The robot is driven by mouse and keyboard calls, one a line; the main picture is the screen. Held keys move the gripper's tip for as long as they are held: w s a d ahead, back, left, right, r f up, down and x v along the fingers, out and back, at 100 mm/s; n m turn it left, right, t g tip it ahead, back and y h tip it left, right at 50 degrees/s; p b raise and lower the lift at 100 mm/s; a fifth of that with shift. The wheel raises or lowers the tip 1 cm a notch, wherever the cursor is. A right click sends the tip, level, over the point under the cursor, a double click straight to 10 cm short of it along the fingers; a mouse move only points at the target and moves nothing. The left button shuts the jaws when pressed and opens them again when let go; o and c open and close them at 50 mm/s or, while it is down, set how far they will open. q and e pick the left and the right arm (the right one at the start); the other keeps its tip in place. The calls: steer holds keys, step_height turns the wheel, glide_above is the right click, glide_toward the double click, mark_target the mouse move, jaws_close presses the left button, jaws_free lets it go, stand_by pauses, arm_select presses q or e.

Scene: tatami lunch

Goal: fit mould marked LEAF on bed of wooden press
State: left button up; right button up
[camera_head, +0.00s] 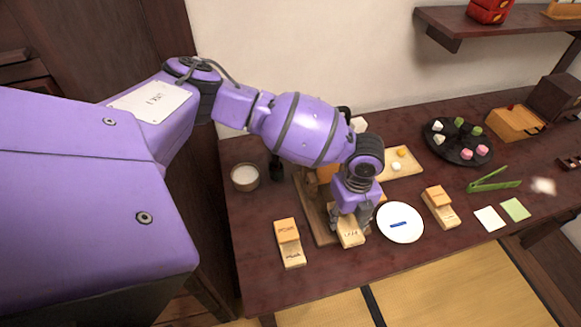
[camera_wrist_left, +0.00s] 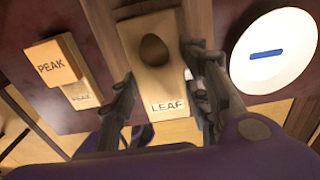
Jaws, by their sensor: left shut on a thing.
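The LEAF mould (camera_wrist_left: 165,78) is a pale wooden block with a dark oval hollow and the word LEAF on its near end. My left gripper (camera_head: 350,222) is shut on it, with one finger on each long side; the gripper also shows in the left wrist view (camera_wrist_left: 163,98). In the head view the LEAF mould (camera_head: 350,238) shows below the fingers, at the front right of the wooden press (camera_head: 312,208). Brown wood of the press bed (camera_wrist_left: 200,20) shows beside the mould. My arm hides much of the press. I cannot tell whether the mould touches the bed.
The PEAK mould (camera_head: 290,246) with its block stands left of the press. A white plate (camera_head: 400,236) with a blue mark lies close on the right, then another two-part mould (camera_head: 439,208). Green tongs (camera_head: 492,184) lie farther right.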

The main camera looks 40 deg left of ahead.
arm_select(q)
steer(key=shift+s+f+b, duration=0.1)
steer(key=shift+f+b, duration=0.25)
steer(key=shift+f, duration=1.25)
arm_select(e)
steer(key=shift+s+f, duration=0.45)
steer(key=shift+f, duration=0.15)
arm_select(q)
steer(key=o, duration=1.3)
steer(key=shift+c, duration=0.2)
steer(key=shift+r, duration=0.1)
arm_select(e)
steer(key=shift+w, duration=0.1)
arm_select(q)
step_height(320, 180, up, 12)
